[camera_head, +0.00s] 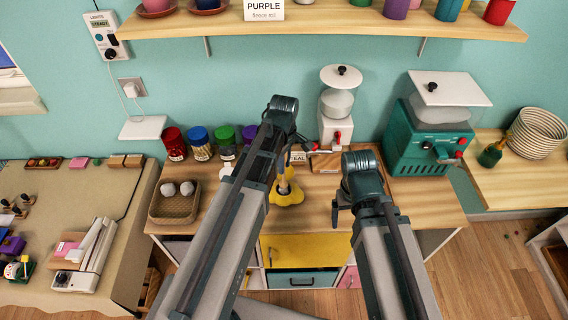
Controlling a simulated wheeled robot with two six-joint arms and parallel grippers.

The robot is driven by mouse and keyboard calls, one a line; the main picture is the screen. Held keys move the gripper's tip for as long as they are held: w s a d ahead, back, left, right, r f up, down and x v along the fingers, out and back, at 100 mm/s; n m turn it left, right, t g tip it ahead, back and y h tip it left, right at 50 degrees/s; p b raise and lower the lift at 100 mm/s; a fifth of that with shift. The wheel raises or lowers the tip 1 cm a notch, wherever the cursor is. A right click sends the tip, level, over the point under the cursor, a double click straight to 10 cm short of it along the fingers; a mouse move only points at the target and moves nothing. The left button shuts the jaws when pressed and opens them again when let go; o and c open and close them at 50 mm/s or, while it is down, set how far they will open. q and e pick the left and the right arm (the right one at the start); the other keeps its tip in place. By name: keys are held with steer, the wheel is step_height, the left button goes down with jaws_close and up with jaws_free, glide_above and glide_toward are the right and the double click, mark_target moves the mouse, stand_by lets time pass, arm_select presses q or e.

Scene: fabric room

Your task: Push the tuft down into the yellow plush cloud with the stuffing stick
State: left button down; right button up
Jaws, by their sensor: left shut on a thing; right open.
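The yellow plush cloud (290,198) sits on the wooden worktop, partly covered by my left arm. My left gripper (287,168) is over the cloud, mostly hidden behind its own arm. It is shut on what looks like the stuffing stick (284,185), a thin upright piece reaching down to the cloud. I cannot tell how deep its tip is, and I cannot make out a tuft at the cloud. My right gripper (341,208) is open and empty over the worktop, right of the cloud.
A wicker basket (160,212) with white balls stands at left. Several coloured jars (198,143) line the back. A white dispenser (337,105), a wooden tray (325,162) and a green machine (418,135) stand behind and right. The worktop's right front is clear.

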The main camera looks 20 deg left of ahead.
arm_select(q)
step_height(320, 180, up, 9)
steer(key=p, duration=0.8)
steer(key=shift+f, duration=0.15)
stand_by(0.3)
